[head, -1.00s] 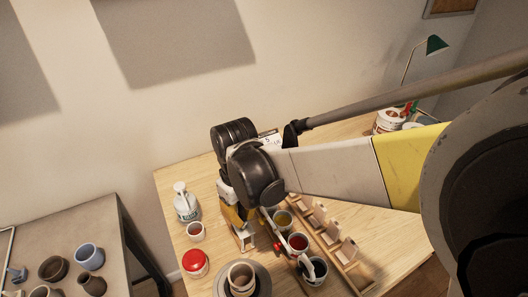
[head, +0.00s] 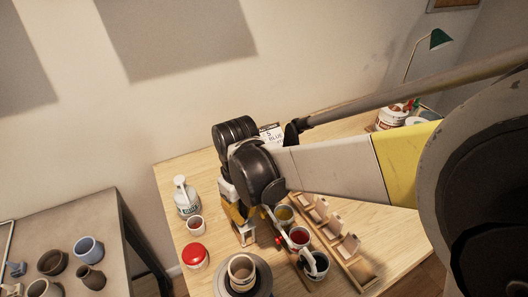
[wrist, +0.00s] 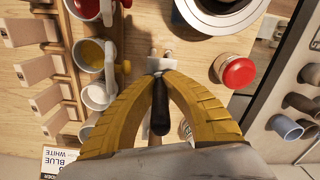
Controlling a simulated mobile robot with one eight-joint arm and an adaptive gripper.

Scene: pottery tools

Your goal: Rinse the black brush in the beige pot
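My gripper (wrist: 159,74) has yellow fingers that meet at their tips. A black brush handle (wrist: 159,115) shows between them, pointing back toward the wrist camera; its bristle end is not clear. In the head view my gripper (head: 243,238) hangs low over the table, left of the paint cups, and the brush cannot be made out. A beige pot (head: 241,267) with a dark band stands upright on a round turntable at the table's front. It is apart from my gripper, nearer the head camera. In the wrist view only part of the turntable (wrist: 222,18) shows at the top.
Paint mugs, one yellow (head: 284,213) and one red (head: 300,237), stand beside a wooden rack (head: 348,247) to the right. A red-lidded jar (head: 195,255), a small cup (head: 195,225) and a white bottle (head: 186,200) stand left. A side table (head: 120,235) holds several pots.

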